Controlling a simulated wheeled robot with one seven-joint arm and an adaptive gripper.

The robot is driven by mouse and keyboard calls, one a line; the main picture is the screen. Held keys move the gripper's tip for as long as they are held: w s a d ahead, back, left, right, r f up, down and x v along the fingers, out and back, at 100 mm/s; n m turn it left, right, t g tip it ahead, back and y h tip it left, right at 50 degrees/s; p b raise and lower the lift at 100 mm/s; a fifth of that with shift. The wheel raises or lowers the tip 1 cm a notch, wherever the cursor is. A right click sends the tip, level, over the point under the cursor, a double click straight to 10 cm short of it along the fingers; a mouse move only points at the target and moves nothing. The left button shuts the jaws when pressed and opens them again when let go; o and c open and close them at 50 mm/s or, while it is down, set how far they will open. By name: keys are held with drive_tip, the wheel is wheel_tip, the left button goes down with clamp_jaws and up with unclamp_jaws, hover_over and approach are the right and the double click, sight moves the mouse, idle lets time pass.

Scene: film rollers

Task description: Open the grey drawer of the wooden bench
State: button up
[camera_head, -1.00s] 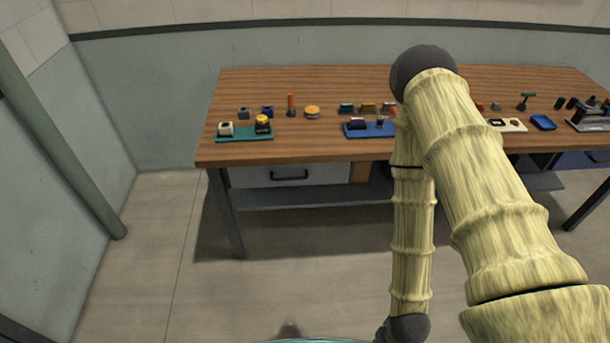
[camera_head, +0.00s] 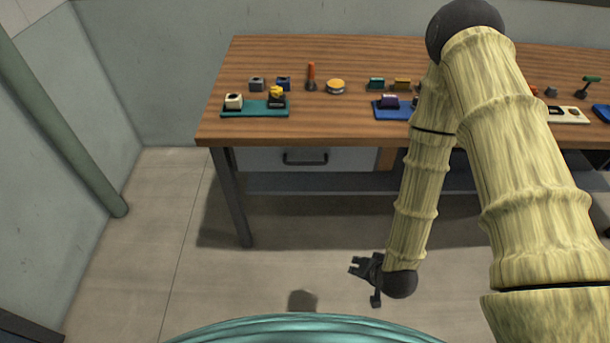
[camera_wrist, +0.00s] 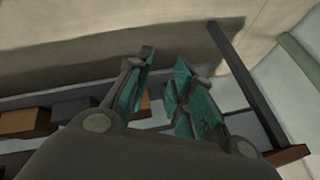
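The wooden bench (camera_head: 330,55) stands ahead in the head view. Its grey drawer (camera_head: 262,158) hangs under the left part of the top and looks shut, with a dark bar handle (camera_head: 305,158) on its front. My gripper (camera_head: 362,283) is low in front of the bench, to the right of the handle in the picture and apart from it. In the wrist view its two teal-padded fingers (camera_wrist: 165,85) are spread with nothing between them. The bench's underside shows there tilted, and the handle cannot be made out.
Bench leg (camera_head: 236,200) stands left of the drawer. A lower shelf (camera_head: 330,183) runs beneath it. Small parts and trays, such as a teal tray (camera_head: 240,108) and a blue tray (camera_head: 385,113), lie on top. A green pipe (camera_head: 70,130) runs along the left wall. Floor before the bench is clear.

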drive_tip(key=w+a+f+m+t+y+b, duration=0.1)
drive_tip(key=w+a+m+t+b, duration=0.15)
drive_tip(key=w+b, duration=0.4)
drive_tip(key=w+a+m+t+y+b, duration=0.1)
drive_tip(key=w+a+t+b, duration=0.35)
drive_tip(key=w, duration=0.35)
drive_tip(key=m+t+y+b, duration=0.4)
drive_tip(key=m+t+b, duration=0.15)
drive_tip(key=b, duration=0.65)
approach(305, 162)
drive_tip(key=x, duration=0.3)
drive_tip(key=b+x, duration=0.1)
drive_tip(key=x, duration=0.6)
drive_tip(key=shift+f+b, duration=0.3)
drive_tip(key=shift+f, duration=0.1)
clamp_jaws()
